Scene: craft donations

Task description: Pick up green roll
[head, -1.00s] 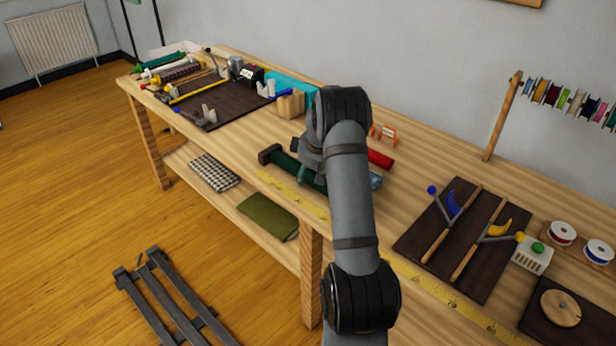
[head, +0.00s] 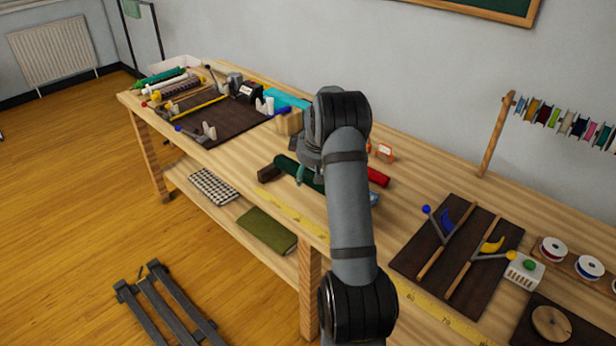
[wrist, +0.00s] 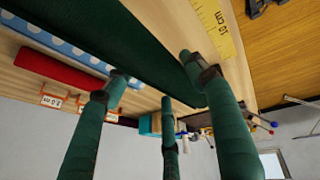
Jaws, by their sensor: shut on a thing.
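The dark green roll (head: 284,164) is over the middle of the workbench, partly hidden behind my arm. In the wrist view the green roll (wrist: 110,35) runs diagonally between the green-sleeved fingers of my gripper (wrist: 152,80), with one finger on each side and a third farther along.
A red roll (head: 378,176) and a blue dotted roll (wrist: 60,40) lie close by. A small orange-framed sign (head: 384,152) stands behind. A wooden block (head: 289,122) and dark mat (head: 215,132) are to the left; a dark board (head: 415,255) is to the right.

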